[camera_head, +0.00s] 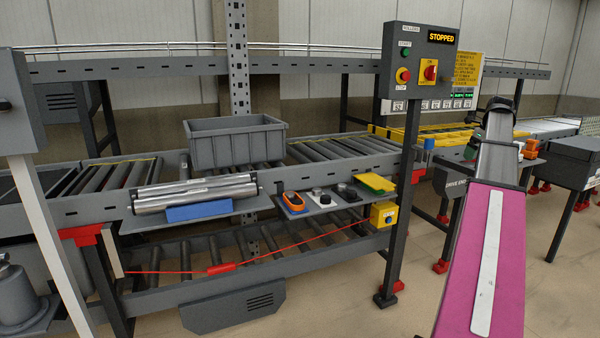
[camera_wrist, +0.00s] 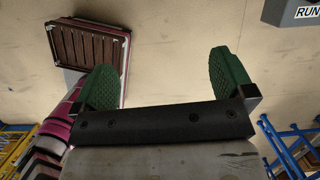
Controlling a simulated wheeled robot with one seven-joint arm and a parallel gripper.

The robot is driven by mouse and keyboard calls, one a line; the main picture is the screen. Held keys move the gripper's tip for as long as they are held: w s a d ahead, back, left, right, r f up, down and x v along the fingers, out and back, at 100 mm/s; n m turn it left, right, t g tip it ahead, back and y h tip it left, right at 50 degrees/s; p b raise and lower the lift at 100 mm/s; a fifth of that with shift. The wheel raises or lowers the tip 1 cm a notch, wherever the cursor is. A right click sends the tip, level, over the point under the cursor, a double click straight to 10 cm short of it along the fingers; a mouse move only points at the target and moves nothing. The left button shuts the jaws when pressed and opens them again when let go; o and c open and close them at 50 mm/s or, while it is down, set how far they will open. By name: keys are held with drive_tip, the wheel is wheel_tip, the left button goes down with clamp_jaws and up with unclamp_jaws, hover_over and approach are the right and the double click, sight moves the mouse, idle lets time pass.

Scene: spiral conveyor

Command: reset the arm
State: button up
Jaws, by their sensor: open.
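My gripper (camera_wrist: 165,82) shows in the wrist view with its two green pads wide apart. Nothing is between them, and bare floor lies behind the gap. In the head view my arm, with a pink link and a white strip, reaches up the right side in front of the conveyor's right part. The fingers cannot be made out clearly there.
A grey crate (camera_head: 237,147) stands on the roller conveyor (camera_head: 345,166). Metal rollers (camera_head: 195,190) and a blue block (camera_head: 199,211) lie on a front shelf. A control post (camera_head: 402,200) with a STOPPED display (camera_head: 441,37) stands left of my arm. Floor at front centre is clear.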

drive_tip(key=s+a+f+n+g, duration=0.25)
drive_tip(key=a+f+n, duration=1.15)
drive_tip(key=a+f, duration=1.2)
drive_tip(key=s+a+f+n+h, duration=0.1)
drive_tip(key=s+a+f+n, duration=1.6)
drive_tip(key=a+f, duration=0.2)
drive_tip(key=shift+s+a, duration=0.25)
drive_tip(key=shift+a, duration=0.15)
